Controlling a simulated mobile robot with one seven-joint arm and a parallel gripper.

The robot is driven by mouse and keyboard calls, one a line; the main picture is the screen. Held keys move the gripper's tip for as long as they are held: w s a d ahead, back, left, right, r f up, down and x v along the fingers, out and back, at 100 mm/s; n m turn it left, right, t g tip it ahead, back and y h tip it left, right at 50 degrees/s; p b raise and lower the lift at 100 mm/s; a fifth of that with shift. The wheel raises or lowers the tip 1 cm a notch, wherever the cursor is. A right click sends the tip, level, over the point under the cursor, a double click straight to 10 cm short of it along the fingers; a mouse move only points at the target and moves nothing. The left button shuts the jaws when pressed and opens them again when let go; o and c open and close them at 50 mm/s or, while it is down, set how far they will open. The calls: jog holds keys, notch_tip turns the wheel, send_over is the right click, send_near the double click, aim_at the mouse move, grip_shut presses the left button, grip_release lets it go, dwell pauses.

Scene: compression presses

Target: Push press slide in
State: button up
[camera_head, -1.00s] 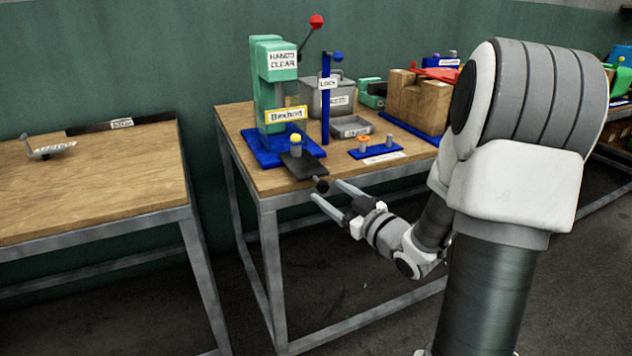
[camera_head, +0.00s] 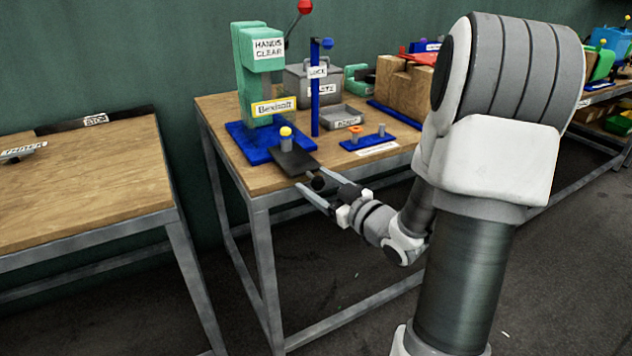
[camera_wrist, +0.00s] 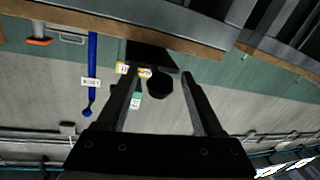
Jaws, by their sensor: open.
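The press (camera_head: 258,75) is green, stands on a blue base (camera_head: 245,143) and has a "HANDS CLEAR" label. Its dark slide plate (camera_head: 297,163) sticks out at the front towards the table edge and carries a small yellow-topped cylinder (camera_head: 286,138). A black ball knob (camera_head: 318,184) is at the slide's outer end. My gripper (camera_head: 303,177) is open at the knob, with one finger on each side. In the wrist view the knob (camera_wrist: 160,84) lies between the open fingers, with gaps on both sides, and the slide plate (camera_wrist: 150,56) is beyond it.
A blue lock post (camera_head: 315,95) stands right of the press. The press lever with a red ball (camera_head: 305,6) rises above. Another wooden table (camera_head: 90,190) is at left.

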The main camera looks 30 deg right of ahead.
grip_shut()
dwell(1.4)
